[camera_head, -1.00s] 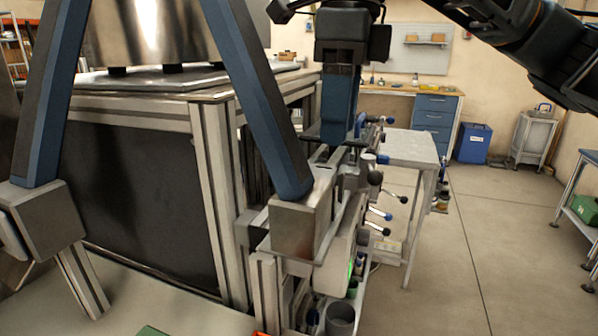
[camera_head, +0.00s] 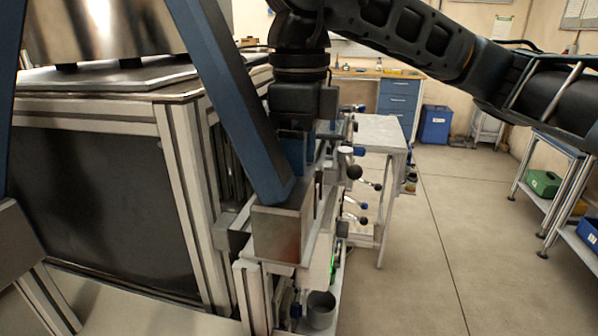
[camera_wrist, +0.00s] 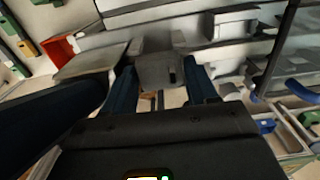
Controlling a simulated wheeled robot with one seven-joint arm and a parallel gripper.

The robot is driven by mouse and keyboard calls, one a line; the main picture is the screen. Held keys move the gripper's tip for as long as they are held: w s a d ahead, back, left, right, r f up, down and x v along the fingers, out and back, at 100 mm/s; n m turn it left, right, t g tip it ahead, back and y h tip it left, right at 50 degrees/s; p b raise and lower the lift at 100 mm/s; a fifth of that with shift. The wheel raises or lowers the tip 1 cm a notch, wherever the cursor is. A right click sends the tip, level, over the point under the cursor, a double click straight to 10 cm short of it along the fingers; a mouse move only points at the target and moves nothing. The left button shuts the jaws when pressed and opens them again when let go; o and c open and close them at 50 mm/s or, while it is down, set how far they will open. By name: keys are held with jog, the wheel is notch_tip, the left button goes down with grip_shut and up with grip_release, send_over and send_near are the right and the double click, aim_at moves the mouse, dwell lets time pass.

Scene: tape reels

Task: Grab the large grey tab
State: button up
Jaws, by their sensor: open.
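My gripper (camera_wrist: 162,84) shows two blue fingers spread apart in the wrist view. A light grey block with a dark slot (camera_wrist: 155,68) appears between and beyond the fingertips; it looks like the large grey tab, but I cannot tell for sure. I see no contact between it and the fingers. In the head view my gripper (camera_head: 298,158) points down over the grey machine rail (camera_head: 325,190), behind a slanted blue post. The post and the gripper hide the tab there, and the fingertips are mostly hidden.
The slanted blue post (camera_head: 228,90) stands on a metal block (camera_head: 278,235) close to my gripper. Levers with dark knobs (camera_head: 354,172) stick out at the rail's right. A pale table (camera_head: 385,135) stands behind. The floor to the right (camera_head: 440,250) is clear.

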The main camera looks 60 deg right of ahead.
jog(key=c, duration=0.7)
